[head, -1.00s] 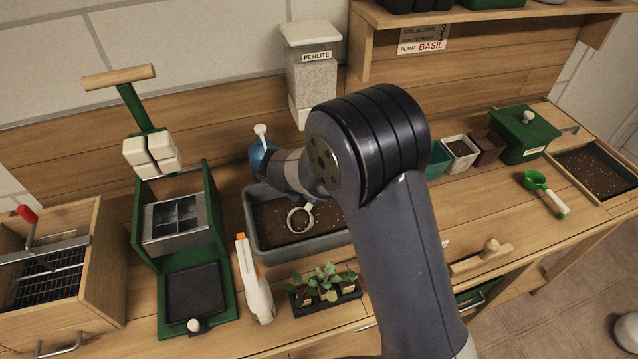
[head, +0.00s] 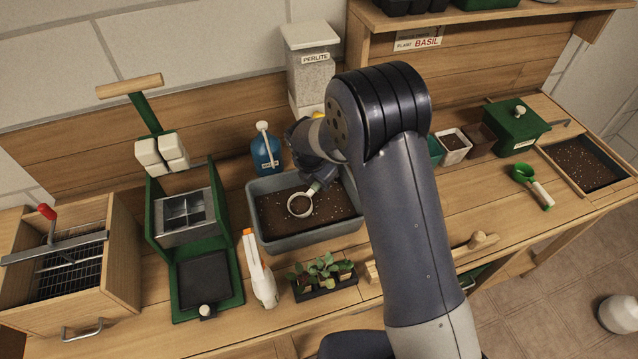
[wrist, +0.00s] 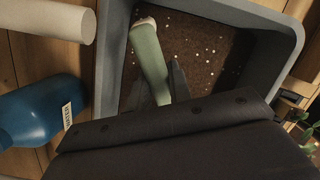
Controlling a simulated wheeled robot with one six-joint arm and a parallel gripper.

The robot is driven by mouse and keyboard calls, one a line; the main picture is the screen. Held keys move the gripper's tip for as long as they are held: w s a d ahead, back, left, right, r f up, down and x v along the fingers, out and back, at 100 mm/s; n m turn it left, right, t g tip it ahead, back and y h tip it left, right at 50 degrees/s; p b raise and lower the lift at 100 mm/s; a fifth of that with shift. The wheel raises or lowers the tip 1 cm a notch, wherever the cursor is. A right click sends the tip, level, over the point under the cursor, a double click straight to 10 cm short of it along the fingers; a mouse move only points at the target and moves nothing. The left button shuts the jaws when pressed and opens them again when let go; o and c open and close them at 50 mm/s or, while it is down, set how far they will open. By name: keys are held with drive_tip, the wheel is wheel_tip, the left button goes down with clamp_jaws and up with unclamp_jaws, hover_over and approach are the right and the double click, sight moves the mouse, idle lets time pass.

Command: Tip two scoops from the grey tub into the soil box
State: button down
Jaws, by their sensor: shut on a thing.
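The grey tub (head: 254,220) stands mid-bench and holds dark soil with white specks. My gripper (head: 320,182) is over the tub, shut on the handle of a scoop. The scoop's round pale head (head: 300,205) is over the tub's soil, and brown shows inside its rim; I cannot tell if it is loaded. In the wrist view the pale green handle (wrist: 150,62) runs between dark fingers (wrist: 178,88). A wood-framed box of dark soil (head: 590,160) is at the bench's far right. My arm hides part of the bench between them.
Small pots (head: 454,146), a green lidded box (head: 516,130) and a green scoop (head: 534,185) lie rightward.

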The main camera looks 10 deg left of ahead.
drive_tip(key=shift+w+d+r+g+y, duration=0.25)
drive_tip(key=shift+r+g, duration=0.2)
drive_tip(key=shift+r, duration=0.9)
drive_tip(key=shift+w+d+r+g+y, duration=0.15)
drive_tip(key=shift+w+r+g+y, duration=0.25)
drive_tip(key=shift+r, duration=1)
drive_tip(key=shift+w+d+r+g+y, duration=0.25)
drive_tip(key=shift+r+g, duration=0.2)
drive_tip(key=shift+r, duration=0.9)
drive_tip(key=c, duration=1.9)
unclamp_jaws()
clamp_jaws()
